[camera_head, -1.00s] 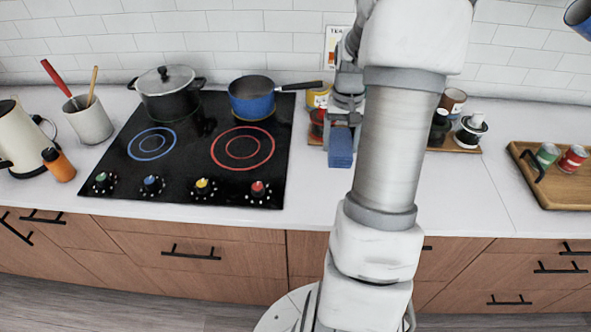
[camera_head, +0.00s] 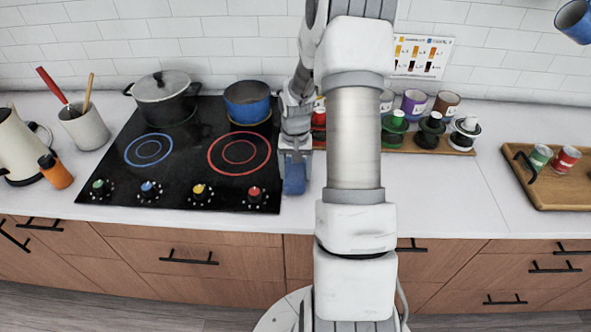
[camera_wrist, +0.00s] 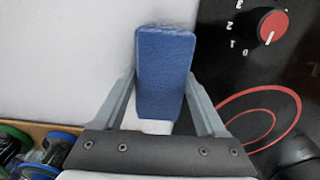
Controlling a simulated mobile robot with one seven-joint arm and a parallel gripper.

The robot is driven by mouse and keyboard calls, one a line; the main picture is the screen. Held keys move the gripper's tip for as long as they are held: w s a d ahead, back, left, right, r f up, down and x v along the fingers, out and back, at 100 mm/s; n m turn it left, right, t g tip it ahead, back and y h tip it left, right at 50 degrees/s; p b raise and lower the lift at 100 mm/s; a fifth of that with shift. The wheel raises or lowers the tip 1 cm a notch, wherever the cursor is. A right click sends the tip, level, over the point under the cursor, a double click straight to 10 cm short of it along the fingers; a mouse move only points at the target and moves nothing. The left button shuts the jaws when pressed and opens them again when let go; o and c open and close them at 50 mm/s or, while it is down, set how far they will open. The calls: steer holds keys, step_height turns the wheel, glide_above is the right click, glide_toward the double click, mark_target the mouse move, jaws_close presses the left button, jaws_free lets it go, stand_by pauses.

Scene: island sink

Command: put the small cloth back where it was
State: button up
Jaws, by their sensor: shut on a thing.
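The small cloth (camera_head: 294,178) is a blue, block-shaped piece. My gripper (camera_head: 295,157) is shut on it, just right of the cooktop's front right part. In the wrist view the cloth (camera_wrist: 163,55) sits between the two fingers of my gripper (camera_wrist: 160,82), with its far end sticking out past them. White counter lies under and left of it there. I cannot tell whether the cloth touches the counter.
The black cooktop (camera_head: 190,165) with knobs is left of my gripper; a black pot (camera_head: 165,103) and a blue pan (camera_head: 247,103) stand on it. A wooden rack (camera_head: 440,144) of jars is behind right. Counter (camera_head: 430,190) is clear at right, before a wooden tray (camera_head: 530,190).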

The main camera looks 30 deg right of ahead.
mark_target(295, 171)
steer(key=shift+f, duration=0.15)
steer(key=o, duration=1.2)
steer(key=shift+o, duration=0.2)
step_height(295, 171, up, 12)
steer(key=shift+r, duration=0.2)
